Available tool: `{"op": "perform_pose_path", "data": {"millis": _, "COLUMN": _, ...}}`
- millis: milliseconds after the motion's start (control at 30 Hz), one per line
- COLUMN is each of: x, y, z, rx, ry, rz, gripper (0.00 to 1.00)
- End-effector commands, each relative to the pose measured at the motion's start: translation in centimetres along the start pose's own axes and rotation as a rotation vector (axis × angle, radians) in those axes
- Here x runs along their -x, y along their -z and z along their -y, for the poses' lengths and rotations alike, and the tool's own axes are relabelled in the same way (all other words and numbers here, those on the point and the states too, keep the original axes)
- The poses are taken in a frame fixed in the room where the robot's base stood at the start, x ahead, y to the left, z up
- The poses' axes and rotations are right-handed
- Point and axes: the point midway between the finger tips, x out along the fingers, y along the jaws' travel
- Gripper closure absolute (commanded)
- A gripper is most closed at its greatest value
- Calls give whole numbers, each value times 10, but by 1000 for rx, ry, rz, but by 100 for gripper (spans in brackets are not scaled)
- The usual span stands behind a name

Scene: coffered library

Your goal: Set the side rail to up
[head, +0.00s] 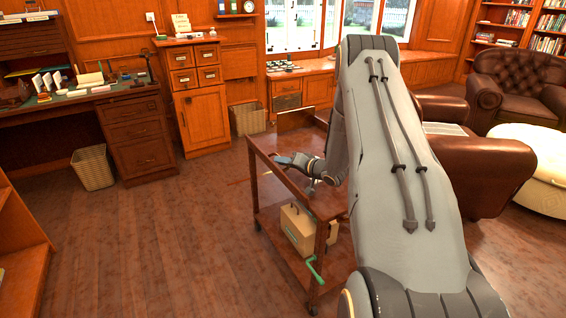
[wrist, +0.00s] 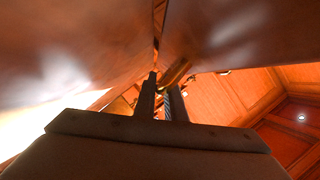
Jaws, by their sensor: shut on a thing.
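The wooden cart (head: 262,197) stands mid-floor, with an upright panel (head: 296,118) at its far end. The side rail (head: 295,186) appears to be the long wooden edge along the cart's left side; its exact position is hard to tell. My gripper (head: 285,160) reaches over the cart top from the right, low by this edge. In the wrist view my gripper (wrist: 163,85) is shut, with a brownish bar-like part at its fingertips, seemingly the rail. Large blurred wooden surfaces fill the upper part of that view. My arm hides the cart's right side.
A tan box (head: 297,228) sits on the cart's lower shelf, and a green crank handle (head: 315,270) sticks out at the near end. A leather armchair (head: 470,165) stands right of my arm. A desk (head: 137,130) and wicker basket (head: 93,167) are left. Floor left of the cart is clear.

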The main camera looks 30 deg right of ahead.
Motion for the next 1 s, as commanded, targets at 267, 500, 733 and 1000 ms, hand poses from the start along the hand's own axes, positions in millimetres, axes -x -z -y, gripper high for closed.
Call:
{"op": "perform_pose_path", "data": {"millis": 267, "x": 1, "y": 1, "z": -8, "rx": 1, "ry": -1, "rz": -1, "gripper": 100}}
{"op": "perform_pose_path", "data": {"millis": 500, "x": 1, "y": 1, "z": -8, "rx": 1, "ry": -1, "rz": 0, "gripper": 71}}
{"op": "perform_pose_path", "data": {"millis": 733, "x": 2, "y": 1, "z": -8, "rx": 1, "ry": -1, "rz": 0, "gripper": 71}}
{"op": "perform_pose_path", "data": {"millis": 1000, "x": 36, "y": 2, "z": -8, "rx": -1, "ry": -3, "rz": -2, "gripper": 71}}
